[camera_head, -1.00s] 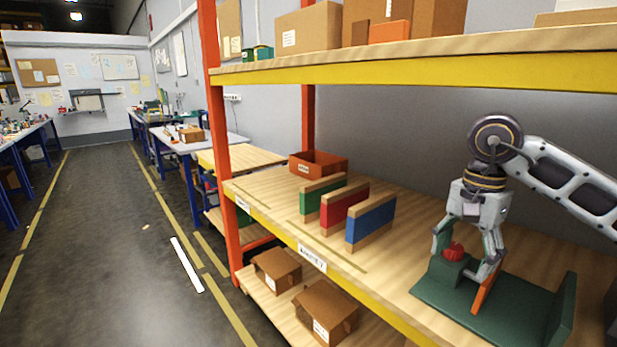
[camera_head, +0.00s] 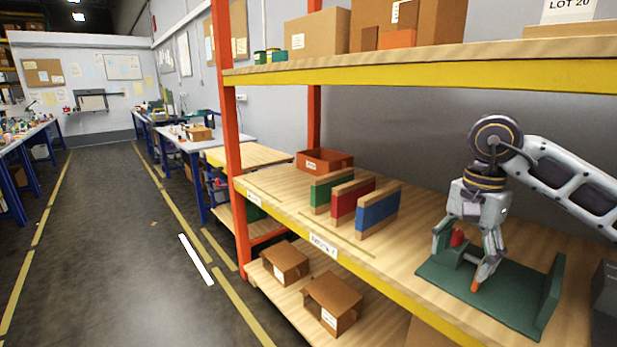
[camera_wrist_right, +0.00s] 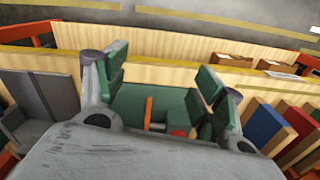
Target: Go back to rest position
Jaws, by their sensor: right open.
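The plotter is a dark green base (camera_head: 510,305) with an upright green wall on the right, standing on the wooden shelf. A red part (camera_head: 457,238) sits at its left end, between my right gripper's fingers in the picture. My right gripper (camera_head: 462,262) is open, pointing down over the base. In the right wrist view, its green-padded fingers (camera_wrist_right: 165,95) are spread, with the orange stick (camera_wrist_right: 148,113) and the red part (camera_wrist_right: 179,132) seen between them. I cannot tell whether the fingers touch either. My left gripper is not in view.
Green, red (camera_head: 352,203) and blue (camera_head: 377,212) blocks with wooden ends stand left of the plotter. An orange bin (camera_head: 325,166) sits behind them. The upper shelf (camera_head: 420,75) overhangs, and an orange post (camera_head: 229,130) stands left. The aisle floor (camera_head: 110,240) is open.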

